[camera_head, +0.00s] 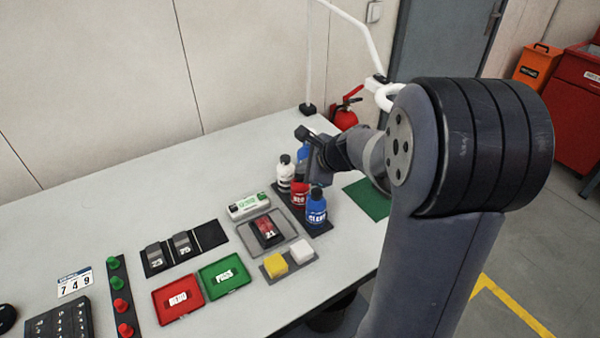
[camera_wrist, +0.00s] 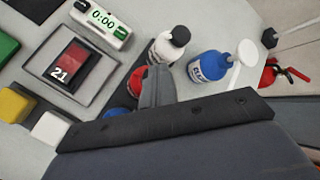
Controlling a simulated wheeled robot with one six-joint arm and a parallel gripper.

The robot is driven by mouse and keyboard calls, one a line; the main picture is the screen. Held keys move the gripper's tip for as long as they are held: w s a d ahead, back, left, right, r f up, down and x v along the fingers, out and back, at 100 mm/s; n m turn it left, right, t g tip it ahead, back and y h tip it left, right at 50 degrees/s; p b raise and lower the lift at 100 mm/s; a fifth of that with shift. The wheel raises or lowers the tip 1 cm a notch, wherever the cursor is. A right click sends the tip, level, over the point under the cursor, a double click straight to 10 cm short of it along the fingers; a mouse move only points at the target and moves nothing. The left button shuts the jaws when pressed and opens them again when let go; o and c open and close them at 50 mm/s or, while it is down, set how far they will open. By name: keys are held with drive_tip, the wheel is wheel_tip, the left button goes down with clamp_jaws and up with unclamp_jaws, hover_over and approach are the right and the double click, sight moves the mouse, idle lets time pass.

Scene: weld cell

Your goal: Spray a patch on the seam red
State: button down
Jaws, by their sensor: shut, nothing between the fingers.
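A red bottle (camera_head: 299,193) stands in a dark rack among other bottles; part of it shows beside my fingers in the wrist view (camera_wrist: 136,80). My gripper (camera_head: 312,176) is over the rack, very close to the red bottle; its fingers (camera_wrist: 157,82) are together and hold nothing. I cannot tell whether they touch the bottle. A dark block marked 21 (camera_head: 267,231) with a red upper face lies on a grey plate (camera_head: 256,248); it also shows in the wrist view (camera_wrist: 70,68). A seam line is not clear on it.
A white bottle (camera_head: 285,177) and a blue bottle (camera_head: 316,210) flank the red one; a blue pump bottle (camera_wrist: 208,68) stands behind. A timer (camera_head: 249,206) reads 0:00 in the wrist view. Yellow (camera_head: 276,265) and white blocks, red (camera_head: 178,299) and green trays (camera_head: 226,274) stand nearby.

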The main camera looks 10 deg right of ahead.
drive_tip(key=shift+r+p, duration=0.75)
drive_tip(key=shift+r, duration=0.1)
wheel_tip(320, 180, up, 5)
drive_tip(key=p, duration=0.4)
drive_tip(key=shift+r+p, duration=0.1)
drive_tip(key=shift+p, duration=0.25)
idle(2.1)
wheel_tip(320, 180, up, 4)
drive_tip(key=p, duration=0.6)
drive_tip(key=shift+f, duration=0.35)
